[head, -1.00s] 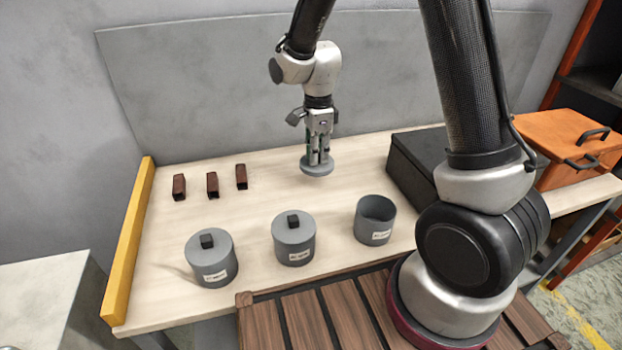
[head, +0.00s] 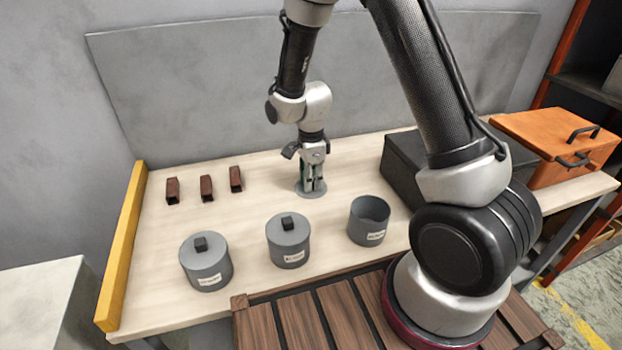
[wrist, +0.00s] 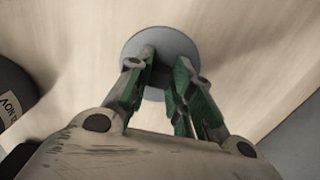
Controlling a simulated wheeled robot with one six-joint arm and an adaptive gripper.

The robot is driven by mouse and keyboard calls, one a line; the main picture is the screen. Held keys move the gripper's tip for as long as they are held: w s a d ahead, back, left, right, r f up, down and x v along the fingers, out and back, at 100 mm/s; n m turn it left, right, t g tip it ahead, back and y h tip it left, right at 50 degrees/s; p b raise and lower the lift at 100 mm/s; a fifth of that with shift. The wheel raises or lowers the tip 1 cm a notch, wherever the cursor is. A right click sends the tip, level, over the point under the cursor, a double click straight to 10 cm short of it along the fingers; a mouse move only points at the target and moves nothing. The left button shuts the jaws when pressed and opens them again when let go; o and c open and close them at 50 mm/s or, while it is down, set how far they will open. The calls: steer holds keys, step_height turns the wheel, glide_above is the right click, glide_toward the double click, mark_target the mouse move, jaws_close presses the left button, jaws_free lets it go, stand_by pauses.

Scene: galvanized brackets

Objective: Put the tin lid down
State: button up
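The tin lid (head: 299,192) is a flat grey disc beneath my gripper (head: 313,188), behind the row of tins. It lies level, at or very near the tabletop; I cannot tell if it fully touches. In the wrist view the lid (wrist: 174,45) shows beyond the fingertips of my gripper (wrist: 165,68). The fingers are at the lid's centre, apart by about a knob's width, and appear shut on it. The knob is mostly hidden by them. The open tin (head: 369,222) stands at the right of the row, without a lid.
Two lidded grey tins, one in the middle (head: 288,246) and one at the left (head: 206,268), stand at the front. Several brown brackets (head: 206,188) lie at the back left. A black box (head: 400,168) and an orange toolbox (head: 545,150) stand right. A yellow rail (head: 122,245) edges the left.

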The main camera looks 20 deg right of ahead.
steer(key=shift+o, duration=1.2)
steer(key=shift+r, duration=0.1)
step_height(320, 180, up, 12)
steer(key=s+d+r+n+t, duration=0.1)
steer(key=s+d+r+n, duration=0.3)
steer(key=r, duration=0.3)
steer(key=s+d+r+n+t, duration=0.1)
steer(key=s+d+r+n, duration=0.3)
steer(key=s+r, duration=0.15)
steer(key=s+d+r+n+t, duration=0.1)
steer(key=s+d+r+n, duration=0.2)
steer(key=s+n, duration=0.2)
steer(key=s+d+r+n+t, duration=0.1)
steer(key=s+d+r+n, duration=0.2)
steer(key=s, duration=0.6)
steer(key=shift+s+d+n, duration=0.3)
steer(key=shift+d+n, duration=0.15)
steer(key=shift+n, duration=0.55)
